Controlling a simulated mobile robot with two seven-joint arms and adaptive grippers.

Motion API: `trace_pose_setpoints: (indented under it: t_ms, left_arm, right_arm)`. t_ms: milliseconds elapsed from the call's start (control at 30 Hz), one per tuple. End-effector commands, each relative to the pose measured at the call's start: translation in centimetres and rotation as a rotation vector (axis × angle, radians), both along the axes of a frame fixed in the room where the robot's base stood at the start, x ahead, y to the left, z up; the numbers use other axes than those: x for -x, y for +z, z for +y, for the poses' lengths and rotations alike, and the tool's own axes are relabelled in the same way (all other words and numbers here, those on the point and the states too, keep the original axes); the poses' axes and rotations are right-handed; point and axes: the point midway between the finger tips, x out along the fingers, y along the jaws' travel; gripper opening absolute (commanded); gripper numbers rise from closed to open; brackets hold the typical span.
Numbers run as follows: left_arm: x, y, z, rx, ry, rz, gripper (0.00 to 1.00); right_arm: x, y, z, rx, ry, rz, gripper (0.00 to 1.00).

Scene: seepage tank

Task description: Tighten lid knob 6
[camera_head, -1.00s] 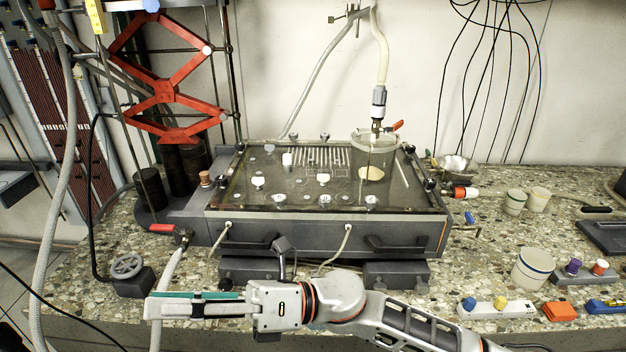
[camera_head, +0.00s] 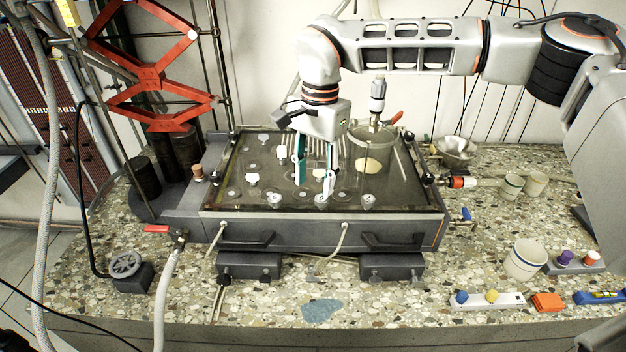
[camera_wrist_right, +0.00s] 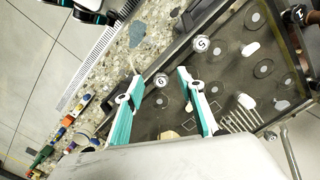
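The tank (camera_head: 330,228) has a dark clear lid with round knobs along its edges. Knob 6 (camera_wrist_right: 161,80), pale and round with its number showing, is on the lid's front edge; in the head view it is the middle front knob (camera_head: 322,200). Knob 5 (camera_wrist_right: 202,43) is to its left in the head view. My right gripper (camera_head: 313,195) reaches down over the front of the lid, open. In the right wrist view its teal-lined fingers (camera_wrist_right: 160,82) stand apart, with knob 6 between the tips; contact cannot be told. Part of my left gripper (camera_wrist_right: 90,10) shows at the wrist view's top edge.
A clear beaker (camera_head: 372,150) with a hose fitting stands at the lid's back right. A white cup (camera_head: 525,259), power strip (camera_head: 487,300) and orange block (camera_head: 547,302) are on the right worktop. A hand-wheel valve (camera_head: 125,265) is at left. The front worktop is mostly clear.

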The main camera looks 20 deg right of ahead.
Motion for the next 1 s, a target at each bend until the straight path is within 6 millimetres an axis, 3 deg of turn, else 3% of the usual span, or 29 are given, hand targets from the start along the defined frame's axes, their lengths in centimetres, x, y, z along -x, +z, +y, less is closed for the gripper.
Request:
trace_pose_setpoints:
  t_ms: [33, 167, 633, 1000]
  left_arm:
    - [0.1, 0.1, 0.0, 0.001, 0.000, 0.002, 0.40]
    - [0.4, -0.3, 0.0, 0.000, 0.000, 0.012, 0.40]
    - [0.5, -0.1, 0.0, -0.002, -0.002, 0.013, 0.40]
    - [0.3, 0.2, -0.1, -0.001, -0.002, 0.008, 0.40]
  right_arm:
    - [-0.6, 1.1, -1.2, 0.029, -0.005, -0.020, 0.38]
    - [-1.2, 1.6, -2.5, 0.063, -0.007, -0.034, 0.38]
    - [-1.1, -4.7, -2.4, 0.062, -0.006, -0.032, 0.38]
    - [-1.1, -6.0, -2.4, 0.061, -0.006, -0.035, 0.38]
